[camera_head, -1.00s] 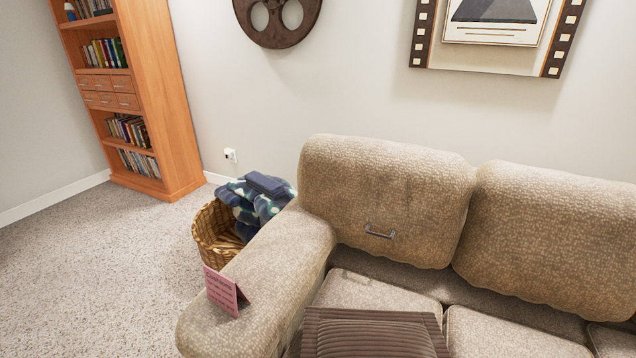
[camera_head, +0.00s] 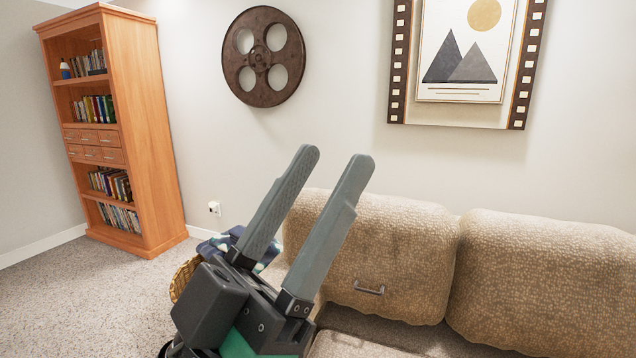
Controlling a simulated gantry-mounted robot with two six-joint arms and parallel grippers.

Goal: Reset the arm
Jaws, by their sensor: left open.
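My left gripper (camera_head: 333,158) is raised in front of the sofa, its two grey fingers pointing up and slightly right. The fingers are apart with nothing between them. Its dark body covers the sofa's left arm and part of the wicker basket. My right gripper is not in view.
The beige sofa (camera_head: 540,275) fills the lower right, with a small metal handle (camera_head: 369,288) on its back cushion. The wicker basket (camera_head: 183,278) holds a blue patterned blanket (camera_head: 219,244). A wooden bookcase (camera_head: 150,140) stands at left. Carpet (camera_head: 80,300) is clear at lower left.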

